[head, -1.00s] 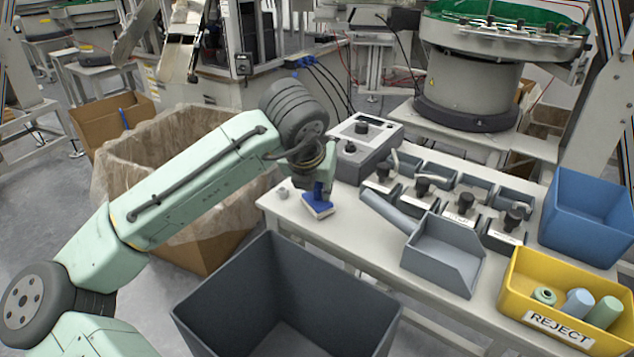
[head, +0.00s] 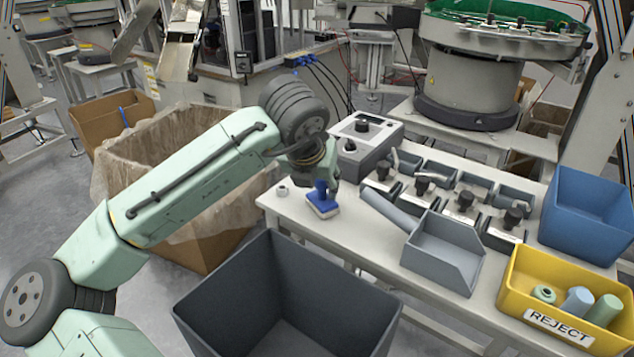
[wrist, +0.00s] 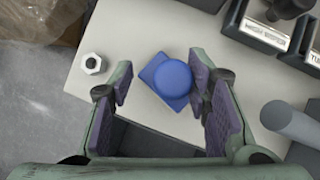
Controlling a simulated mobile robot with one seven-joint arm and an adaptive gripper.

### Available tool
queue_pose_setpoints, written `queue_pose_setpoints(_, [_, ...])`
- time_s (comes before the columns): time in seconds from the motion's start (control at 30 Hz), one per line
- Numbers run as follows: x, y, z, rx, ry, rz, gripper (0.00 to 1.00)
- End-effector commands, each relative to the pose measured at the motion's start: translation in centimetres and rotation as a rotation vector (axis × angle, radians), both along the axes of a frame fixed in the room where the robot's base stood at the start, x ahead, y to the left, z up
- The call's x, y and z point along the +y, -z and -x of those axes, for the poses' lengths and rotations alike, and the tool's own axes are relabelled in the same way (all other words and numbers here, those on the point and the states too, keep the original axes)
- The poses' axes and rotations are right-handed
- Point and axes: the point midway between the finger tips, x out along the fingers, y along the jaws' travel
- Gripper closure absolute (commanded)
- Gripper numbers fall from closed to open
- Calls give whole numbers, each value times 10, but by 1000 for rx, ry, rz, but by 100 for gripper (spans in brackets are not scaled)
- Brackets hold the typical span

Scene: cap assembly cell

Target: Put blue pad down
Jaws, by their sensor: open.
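The blue pad (head: 323,207), with a round blue knob on a square base, sits on the white worktable (head: 345,235) near its left end. In the wrist view the pad (wrist: 171,80) lies between the purple-lined fingers of my gripper (wrist: 160,85), turned at an angle to them. The fingers are spread apart, with a clear gap on the left and a small gap on the right. In the head view my gripper (head: 321,184) is directly above the pad, and its fingers are partly hidden by the wrist.
A metal nut (wrist: 93,63) lies left of the pad. A grey control box (head: 368,147) stands behind right, a grey scoop tray (head: 440,250) and yellow reject bin (head: 560,325) farther right. A dark bin (head: 240,320) stands in front of the table.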

Motion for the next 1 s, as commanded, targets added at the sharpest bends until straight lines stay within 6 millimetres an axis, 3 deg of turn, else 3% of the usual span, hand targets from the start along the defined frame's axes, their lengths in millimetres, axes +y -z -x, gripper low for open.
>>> queue_pose_setpoints(0.53, [12, -86, 54, -2, 0, 0, 56])
queue_pose_setpoints(0.7, [14, -97, 61, -1, 0, 0, 56])
queue_pose_setpoints(1.0, [14, -99, 62, -1, 1, 0, 56])
